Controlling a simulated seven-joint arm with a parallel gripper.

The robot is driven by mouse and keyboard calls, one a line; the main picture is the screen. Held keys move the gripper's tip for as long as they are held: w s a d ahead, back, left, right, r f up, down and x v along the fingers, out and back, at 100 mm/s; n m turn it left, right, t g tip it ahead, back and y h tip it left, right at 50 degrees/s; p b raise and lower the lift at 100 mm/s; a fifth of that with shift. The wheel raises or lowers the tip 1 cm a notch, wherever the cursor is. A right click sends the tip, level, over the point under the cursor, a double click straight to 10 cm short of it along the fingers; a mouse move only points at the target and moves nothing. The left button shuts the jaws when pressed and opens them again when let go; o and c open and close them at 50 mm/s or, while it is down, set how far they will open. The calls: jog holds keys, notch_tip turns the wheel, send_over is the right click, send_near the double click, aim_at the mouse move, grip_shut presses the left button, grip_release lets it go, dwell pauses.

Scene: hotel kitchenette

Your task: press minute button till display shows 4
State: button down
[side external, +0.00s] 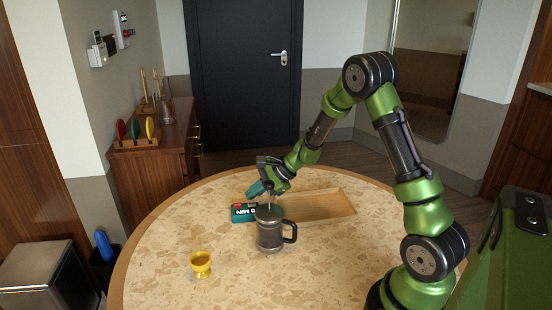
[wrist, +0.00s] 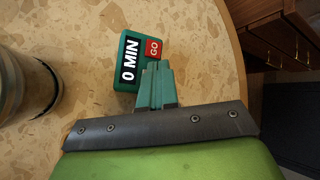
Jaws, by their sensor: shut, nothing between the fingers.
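A teal timer (side external: 239,212) lies on the round table, behind and left of a dark mug. In the wrist view, the timer (wrist: 130,52) has a black display reading "0 MIN" and a red GO button (wrist: 153,48). My gripper (wrist: 156,70) is shut and empty, with its teal fingertips at the timer's lower right edge in that view. In the side external view my gripper (side external: 258,187) is above and slightly right of the timer. I cannot tell whether the tips touch it. No separate minute button shows clearly; the fingers hide part of the timer.
The dark mug (side external: 269,232) stands close in front of the timer; it also shows at the left of the wrist view (wrist: 22,85). A wooden tray (side external: 335,207) lies to the right. A small yellow cup (side external: 201,265) stands front left.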

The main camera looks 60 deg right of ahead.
aim_at(255, 204)
jog(key=shift+f, duration=0.2)
jog(key=shift+f, duration=0.25)
jog(key=shift+f, duration=0.35)
dwell(0.9)
jog(key=shift+r, duration=0.75)
jog(key=shift+r, duration=2.55)
dwell(0.5)
